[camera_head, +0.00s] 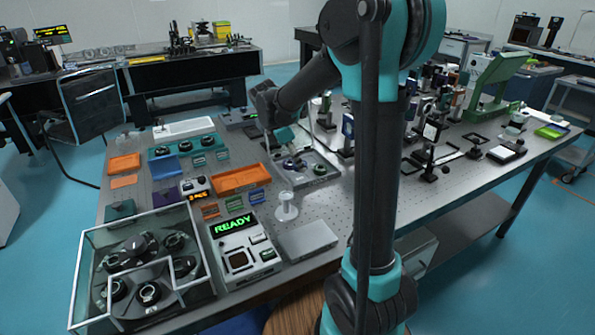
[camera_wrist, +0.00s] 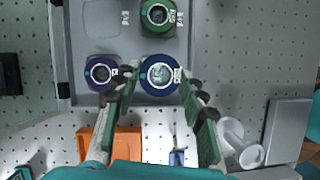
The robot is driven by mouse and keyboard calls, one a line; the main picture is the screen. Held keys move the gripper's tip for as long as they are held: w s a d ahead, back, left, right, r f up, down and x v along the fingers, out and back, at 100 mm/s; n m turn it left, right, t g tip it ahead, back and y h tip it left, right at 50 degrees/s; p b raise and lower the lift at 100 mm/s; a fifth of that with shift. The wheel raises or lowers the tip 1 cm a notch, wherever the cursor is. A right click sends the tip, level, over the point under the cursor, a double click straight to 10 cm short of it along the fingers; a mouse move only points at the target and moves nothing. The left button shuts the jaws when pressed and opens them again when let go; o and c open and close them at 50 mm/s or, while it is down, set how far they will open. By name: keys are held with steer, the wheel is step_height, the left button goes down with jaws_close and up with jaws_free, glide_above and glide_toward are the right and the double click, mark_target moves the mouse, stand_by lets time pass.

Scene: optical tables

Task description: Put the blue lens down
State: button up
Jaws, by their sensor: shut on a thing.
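The blue lens (camera_wrist: 160,75) is a round dark-blue mount with a clear centre and a small white label. My gripper (camera_wrist: 157,80) has one finger on each side of it and is shut on it. The lens is at the near right part of a grey tray (camera_wrist: 98,20); whether it rests there or hangs just above, I cannot tell. A purple lens (camera_wrist: 102,73) sits to its left and a green lens (camera_wrist: 158,16) beyond it. The far-left pocket is empty. In the head view my gripper (camera_head: 284,143) is low over the tray.
An orange bin (camera_head: 240,179) and a white spool-shaped stand (camera_head: 287,207) are near the tray. A grey box (camera_head: 308,240), a READY device (camera_head: 240,250) and a clear-walled case (camera_head: 195,235) stand in front. Optics crowd the right side.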

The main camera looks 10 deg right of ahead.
mark_target(297, 179)
step_height(297, 179, down, 4)
steer(key=shift+r, duration=0.1)
steer(key=shift+s+f, duration=0.15)
steer(key=shift+f, duration=0.25)
steer(key=o, duration=1)
steer(key=shift+f, duration=0.1)
steer(key=v, duration=1.2)
steer(key=shift+r, duration=0.45)
